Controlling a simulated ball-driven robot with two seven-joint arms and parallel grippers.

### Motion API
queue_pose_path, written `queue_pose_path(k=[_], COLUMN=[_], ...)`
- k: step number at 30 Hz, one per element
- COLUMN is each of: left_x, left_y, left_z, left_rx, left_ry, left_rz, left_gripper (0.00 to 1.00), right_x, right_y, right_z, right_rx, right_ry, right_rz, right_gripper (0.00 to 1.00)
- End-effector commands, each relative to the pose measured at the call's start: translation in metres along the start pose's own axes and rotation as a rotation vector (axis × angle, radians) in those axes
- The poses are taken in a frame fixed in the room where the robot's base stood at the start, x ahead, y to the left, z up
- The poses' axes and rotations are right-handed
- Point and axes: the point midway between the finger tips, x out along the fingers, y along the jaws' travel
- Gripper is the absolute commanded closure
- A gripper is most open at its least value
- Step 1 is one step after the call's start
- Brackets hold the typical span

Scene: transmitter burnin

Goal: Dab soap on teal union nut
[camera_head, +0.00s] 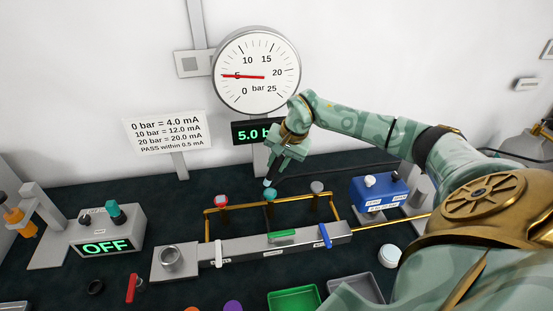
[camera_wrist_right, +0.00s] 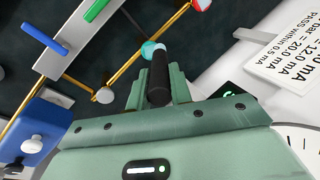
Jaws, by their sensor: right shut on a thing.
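The teal union nut (camera_head: 270,196) sits on the brass pipe at the middle riser behind the grey manifold. It also shows in the wrist view (camera_wrist_right: 147,48). My right gripper (camera_head: 280,162) is above it, pointing down, shut on a dark-handled dauber (camera_wrist_right: 159,80). The dauber's pale tip (camera_head: 267,183) is at the top of the teal nut; it touches or nearly touches it, and I cannot tell which. A red-topped union nut (camera_head: 221,201) is to the left and a grey one (camera_head: 317,187) to the right. My left gripper is not in view.
The grey manifold (camera_head: 255,244) carries a green and a blue lever (camera_head: 325,236). A control box showing OFF (camera_head: 105,247) stands left, a blue transmitter (camera_head: 380,192) right. Green (camera_head: 293,299) and grey trays lie in front. The gauge (camera_head: 256,70) is on the wall behind.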

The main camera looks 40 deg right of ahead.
Motion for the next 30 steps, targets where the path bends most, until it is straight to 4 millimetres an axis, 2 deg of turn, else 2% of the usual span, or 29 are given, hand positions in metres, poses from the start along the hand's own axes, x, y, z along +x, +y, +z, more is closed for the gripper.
queue_pose_path(k=[3, 8, 30], left_x=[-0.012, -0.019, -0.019], left_y=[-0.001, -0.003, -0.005], left_z=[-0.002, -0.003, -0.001], left_rx=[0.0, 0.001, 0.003], left_ry=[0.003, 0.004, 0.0], left_rz=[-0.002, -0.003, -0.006], left_gripper=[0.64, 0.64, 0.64], right_x=[-0.015, -0.025, -0.024], right_y=[-0.003, -0.003, -0.003], right_z=[0.0, 0.0, 0.001], right_rx=[0.002, 0.009, 0.01], right_ry=[0.003, 0.005, 0.004], right_rz=[-0.001, 0.0, 0.0], right_gripper=[1.0, 1.0, 1.0])
